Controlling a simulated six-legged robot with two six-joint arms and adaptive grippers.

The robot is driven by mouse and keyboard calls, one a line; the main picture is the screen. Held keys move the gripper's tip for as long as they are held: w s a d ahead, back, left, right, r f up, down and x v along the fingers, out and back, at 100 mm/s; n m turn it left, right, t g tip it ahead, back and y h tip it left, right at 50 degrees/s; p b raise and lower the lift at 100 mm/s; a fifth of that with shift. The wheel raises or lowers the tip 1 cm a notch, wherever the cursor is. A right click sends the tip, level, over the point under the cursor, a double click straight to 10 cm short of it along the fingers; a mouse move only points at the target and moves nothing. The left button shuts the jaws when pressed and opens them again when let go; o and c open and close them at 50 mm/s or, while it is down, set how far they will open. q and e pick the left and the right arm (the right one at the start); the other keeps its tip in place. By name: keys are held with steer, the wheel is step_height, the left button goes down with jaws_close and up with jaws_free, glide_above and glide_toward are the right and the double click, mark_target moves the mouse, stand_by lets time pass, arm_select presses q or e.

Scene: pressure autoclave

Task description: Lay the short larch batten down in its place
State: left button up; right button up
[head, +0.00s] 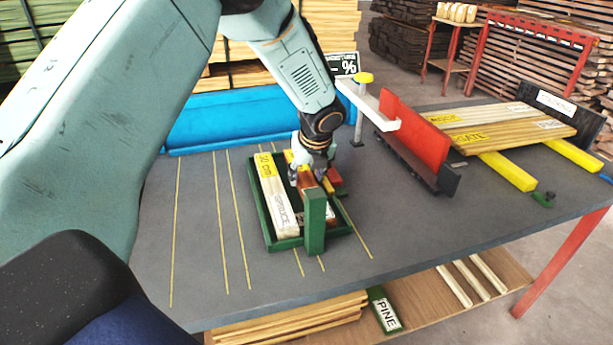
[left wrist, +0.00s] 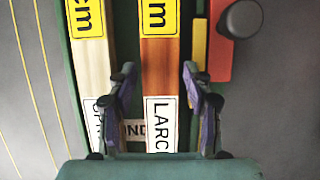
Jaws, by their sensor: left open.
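The short larch batten (left wrist: 160,70) is reddish brown with a yellow cm label and a white label reading "LARC". It lies lengthwise in the green tray (head: 314,225), beside the pale spruce batten (head: 276,195). My left gripper (head: 309,180) is over the tray and hides much of the larch batten in the head view. In the left wrist view its fingers (left wrist: 158,85) are open, one on each side of the larch batten, with a small gap showing at both sides. My right gripper is not in view.
A red block with a black knob (left wrist: 240,20) stands at the tray's right. Farther right are a red fence (head: 392,124) and boards on yellow bars (head: 508,171). The grey table is clear left of the tray.

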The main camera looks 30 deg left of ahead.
arm_select(q)
steer(key=p+v, duration=0.2)
steer(key=v, duration=0.8)
steer(key=shift+s+d+r, duration=0.15)
steer(key=shift+r, duration=0.1)
